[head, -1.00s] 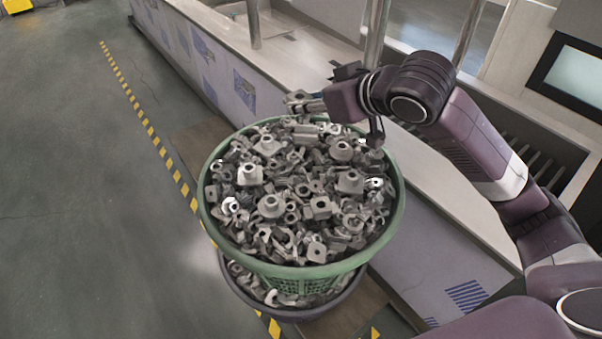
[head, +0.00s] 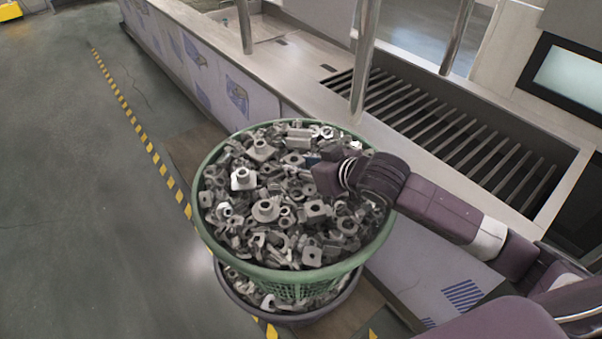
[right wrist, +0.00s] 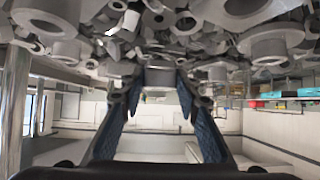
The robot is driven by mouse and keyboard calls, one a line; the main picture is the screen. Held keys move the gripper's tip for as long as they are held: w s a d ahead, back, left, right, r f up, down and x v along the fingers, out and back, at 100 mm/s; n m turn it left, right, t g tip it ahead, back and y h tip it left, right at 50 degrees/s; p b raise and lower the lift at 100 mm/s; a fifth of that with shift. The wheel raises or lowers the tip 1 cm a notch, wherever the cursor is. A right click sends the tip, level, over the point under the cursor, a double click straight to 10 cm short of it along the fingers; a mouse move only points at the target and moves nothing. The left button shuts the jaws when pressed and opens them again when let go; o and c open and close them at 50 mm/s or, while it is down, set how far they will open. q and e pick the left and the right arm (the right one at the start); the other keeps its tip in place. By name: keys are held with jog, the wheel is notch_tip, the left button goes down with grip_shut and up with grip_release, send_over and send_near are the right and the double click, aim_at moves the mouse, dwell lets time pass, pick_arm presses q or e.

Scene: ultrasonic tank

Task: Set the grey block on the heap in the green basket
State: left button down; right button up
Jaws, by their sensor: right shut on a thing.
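The green basket (head: 216,252) stands in the head view, filled to a heap with grey metal parts (head: 265,210). My right gripper (head: 316,165) is low over the right half of the heap, inside the rim as seen from above. In the right wrist view its two blue-padded fingers (right wrist: 159,88) are shut on the grey block (right wrist: 160,76). The heap fills the top of that view, close to the block; I cannot tell whether they touch. The wrist hides the block in the head view. My left gripper is not in view.
A dark tub (head: 292,319) with more parts sits beneath the basket. A long metal counter (head: 310,95) with upright posts (head: 365,60) and a slatted recess (head: 450,125) runs behind and to the right. Floor to the left is clear past a yellow-black line (head: 150,148).

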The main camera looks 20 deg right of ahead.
jog(key=shift+f, duration=1.5)
jog(key=o, duration=1.2)
jog(key=shift+f, duration=0.1)
jog(key=shift+o, duration=0.2)
jog(key=b+v, duration=0.1)
jog(key=v, duration=1)
jog(key=shift+s+d, duration=0.1)
jog(key=shift+s+r, duration=0.3)
jog(key=shift+r, duration=0.1)
jog(key=shift+d, duration=0.1)
